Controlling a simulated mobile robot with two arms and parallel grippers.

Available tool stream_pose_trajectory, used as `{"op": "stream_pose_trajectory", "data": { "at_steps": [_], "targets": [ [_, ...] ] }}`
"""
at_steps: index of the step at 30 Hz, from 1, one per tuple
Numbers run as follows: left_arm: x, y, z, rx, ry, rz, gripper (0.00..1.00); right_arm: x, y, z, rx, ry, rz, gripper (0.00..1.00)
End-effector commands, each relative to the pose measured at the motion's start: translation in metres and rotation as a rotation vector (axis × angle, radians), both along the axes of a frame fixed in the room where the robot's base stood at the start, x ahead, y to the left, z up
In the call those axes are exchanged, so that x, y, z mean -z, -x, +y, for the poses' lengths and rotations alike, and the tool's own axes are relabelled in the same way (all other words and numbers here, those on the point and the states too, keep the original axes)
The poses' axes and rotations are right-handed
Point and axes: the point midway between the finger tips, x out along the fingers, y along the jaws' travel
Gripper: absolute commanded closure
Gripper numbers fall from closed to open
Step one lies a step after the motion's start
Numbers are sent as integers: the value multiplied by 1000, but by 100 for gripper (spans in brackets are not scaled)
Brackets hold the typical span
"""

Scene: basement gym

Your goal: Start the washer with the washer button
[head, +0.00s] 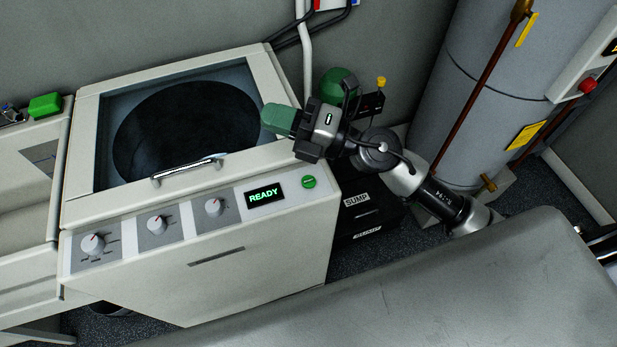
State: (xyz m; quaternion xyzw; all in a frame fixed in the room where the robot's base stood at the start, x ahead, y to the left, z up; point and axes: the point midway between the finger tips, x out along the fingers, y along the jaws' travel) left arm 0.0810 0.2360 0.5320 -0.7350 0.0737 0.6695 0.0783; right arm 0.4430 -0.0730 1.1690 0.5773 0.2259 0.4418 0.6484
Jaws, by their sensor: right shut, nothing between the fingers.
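The washer (300,235) is a white top-loading machine with a dark round window in its lid. The washer button (309,182) is a small round green button at the right end of the front control panel. Left of it, a small display (265,197) reads READY in green. My right gripper (270,118) reaches in from the right, its green fingers shut and empty. It is above the washer's right rear part, behind the button in the picture and apart from it. The button is fully visible. My left gripper is not in view.
Several knobs (157,225) line the panel, and a handle (187,170) is on the lid. A grey tank (470,90) and black sump boxes (372,215) stand to the right. A grey padded surface (430,285) fills the lower right foreground. A green block (45,105) lies left.

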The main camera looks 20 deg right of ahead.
Motion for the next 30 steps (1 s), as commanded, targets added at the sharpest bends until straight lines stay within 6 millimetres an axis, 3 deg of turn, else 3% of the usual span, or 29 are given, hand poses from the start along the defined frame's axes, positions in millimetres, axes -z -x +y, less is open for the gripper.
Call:
{"op": "stream_pose_trajectory", "data": {
  "at_steps": [3, 6, 12, 16, 30],
  "targets": [
    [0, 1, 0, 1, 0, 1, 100, 40, -1, 3, -170, 423, -94, 100],
    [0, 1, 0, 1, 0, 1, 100, 73, -7, -16, -247, 722, -103, 100],
    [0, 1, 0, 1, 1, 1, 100, 105, -19, -56, -290, 1064, -64, 100],
    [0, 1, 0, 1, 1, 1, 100, 109, -21, -64, -294, 1116, -53, 100],
    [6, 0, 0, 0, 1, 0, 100, 117, -21, -63, -295, 1112, -52, 100]
  ]
}}
